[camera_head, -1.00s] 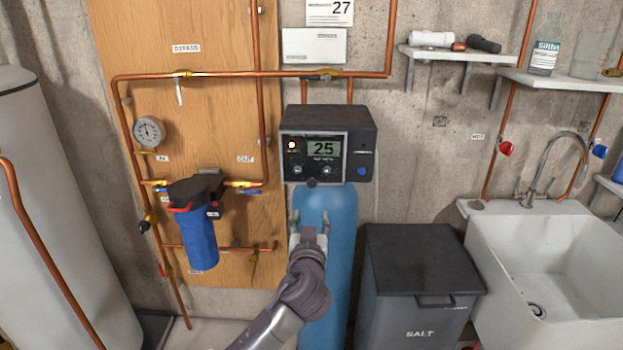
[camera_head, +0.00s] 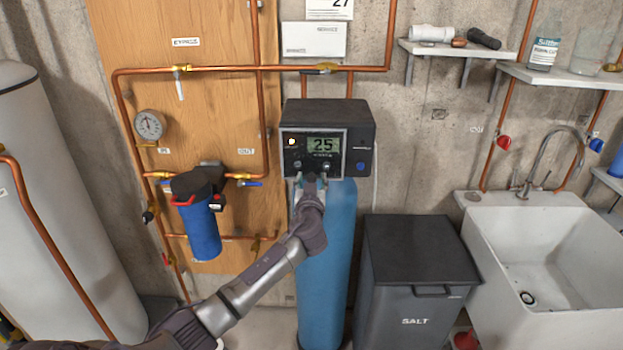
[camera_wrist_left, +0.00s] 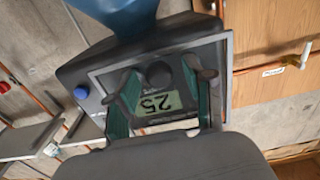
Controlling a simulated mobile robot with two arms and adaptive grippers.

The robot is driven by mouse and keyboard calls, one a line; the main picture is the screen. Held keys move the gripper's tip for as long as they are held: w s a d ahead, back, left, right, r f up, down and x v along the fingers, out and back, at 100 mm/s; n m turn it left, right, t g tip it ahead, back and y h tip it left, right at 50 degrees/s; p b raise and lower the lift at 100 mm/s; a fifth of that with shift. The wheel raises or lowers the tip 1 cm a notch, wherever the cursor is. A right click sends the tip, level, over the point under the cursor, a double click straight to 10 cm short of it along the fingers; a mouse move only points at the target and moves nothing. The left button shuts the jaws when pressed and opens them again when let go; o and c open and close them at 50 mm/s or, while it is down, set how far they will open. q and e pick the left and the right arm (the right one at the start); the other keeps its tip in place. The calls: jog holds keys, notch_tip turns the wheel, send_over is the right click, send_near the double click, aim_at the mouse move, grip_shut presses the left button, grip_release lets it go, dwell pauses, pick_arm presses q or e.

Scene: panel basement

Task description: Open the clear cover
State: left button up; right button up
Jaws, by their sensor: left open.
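The clear cover (camera_head: 305,152) lies flat over the control panel on the front of the dark control head (camera_head: 330,112), which sits on a blue tank (camera_head: 338,235). A display reading 25 shows through it. In the left wrist view the cover (camera_wrist_left: 158,118) appears upside down in a grey frame, with a round dark knob (camera_wrist_left: 158,73) at its lower edge. My left gripper (camera_head: 311,178) is open at the panel's lower edge. In the left wrist view its fingers (camera_wrist_left: 160,78) stand on either side of the knob. I cannot tell whether they touch it. My right gripper is not in view.
A blue filter housing (camera_head: 203,232) and copper pipes (camera_head: 220,70) are on the wooden board to the left. A dark salt bin (camera_head: 415,300) and a white sink (camera_head: 550,270) stand to the right. Shelves (camera_head: 455,48) hang above the sink.

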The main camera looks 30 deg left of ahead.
pick_arm(q)
grip_shut()
dwell(0.3)
